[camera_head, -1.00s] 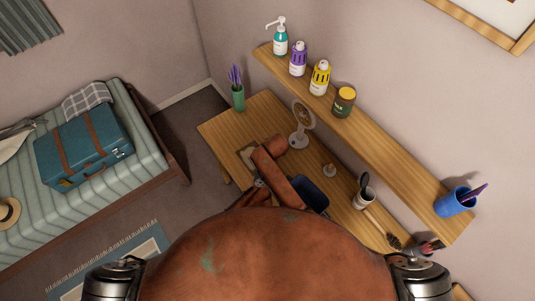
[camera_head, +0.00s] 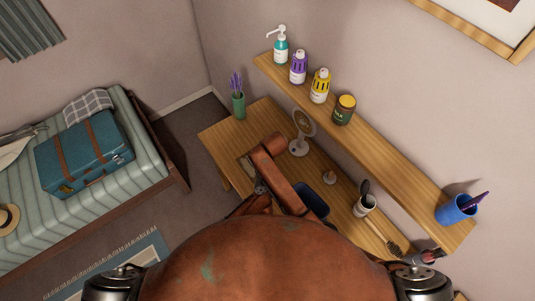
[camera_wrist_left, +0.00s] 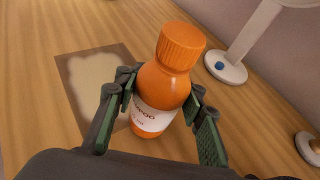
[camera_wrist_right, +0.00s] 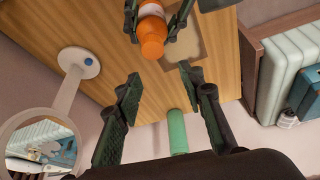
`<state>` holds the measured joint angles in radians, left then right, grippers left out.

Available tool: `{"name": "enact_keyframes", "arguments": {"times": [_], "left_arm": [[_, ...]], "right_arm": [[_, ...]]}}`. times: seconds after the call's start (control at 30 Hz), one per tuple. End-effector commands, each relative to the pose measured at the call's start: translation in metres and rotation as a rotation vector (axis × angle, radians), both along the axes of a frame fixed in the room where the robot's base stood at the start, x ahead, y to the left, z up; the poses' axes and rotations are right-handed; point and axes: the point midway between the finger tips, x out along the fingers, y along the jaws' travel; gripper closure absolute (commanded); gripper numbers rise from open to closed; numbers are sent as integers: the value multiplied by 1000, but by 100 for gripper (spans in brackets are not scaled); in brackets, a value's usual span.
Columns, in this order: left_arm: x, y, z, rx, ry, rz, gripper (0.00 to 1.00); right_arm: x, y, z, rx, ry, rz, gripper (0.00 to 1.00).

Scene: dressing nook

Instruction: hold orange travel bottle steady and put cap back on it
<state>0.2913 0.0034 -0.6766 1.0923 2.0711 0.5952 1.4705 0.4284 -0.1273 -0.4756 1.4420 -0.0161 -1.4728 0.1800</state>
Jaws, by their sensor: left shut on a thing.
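The orange travel bottle (camera_wrist_left: 160,90) has a white label and stands on the wooden table. A ribbed orange cap (camera_wrist_left: 182,45) sits on its top and looks seated; I cannot tell how tight it is. My left gripper (camera_wrist_left: 158,92) is shut around the bottle's body, fingers on both sides. In the right wrist view the bottle (camera_wrist_right: 151,12) and cap (camera_wrist_right: 153,47) show at the top, between the left gripper's fingers. My right gripper (camera_wrist_right: 160,80) is open and empty, with its fingers apart from the cap. In the head view my arms hide the bottle.
A tan mat (camera_wrist_left: 95,85) lies beside the bottle. A round mirror (camera_head: 303,123) stands close by. A green vase (camera_head: 238,104), blue tray (camera_head: 313,198), small wooden stand (camera_head: 329,177) and cup (camera_head: 365,205) share the table. A shelf (camera_head: 385,150) with bottles runs above it.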

Motion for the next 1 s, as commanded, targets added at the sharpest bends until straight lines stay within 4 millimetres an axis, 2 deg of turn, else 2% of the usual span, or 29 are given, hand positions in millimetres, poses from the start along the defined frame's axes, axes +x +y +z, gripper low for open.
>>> {"name": "enact_keyframes", "arguments": {"times": [0.27,0.47,0.67,0.8,1.0], "left_arm": [[0,0,1,0,-1,0,100],[0,0,0,0,-1,0,100],[0,0,0,0,-1,0,100],[0,0,0,0,-1,0,100],[0,0,0,0,-1,0,100]], "right_arm": [[6,26,11,-192,-25,628,64],[5,34,15,-333,-34,1117,64],[3,30,18,-448,-32,1596,64],[3,20,21,-507,-23,1919,64],[1,4,25,-540,-14,2285,64]]}}
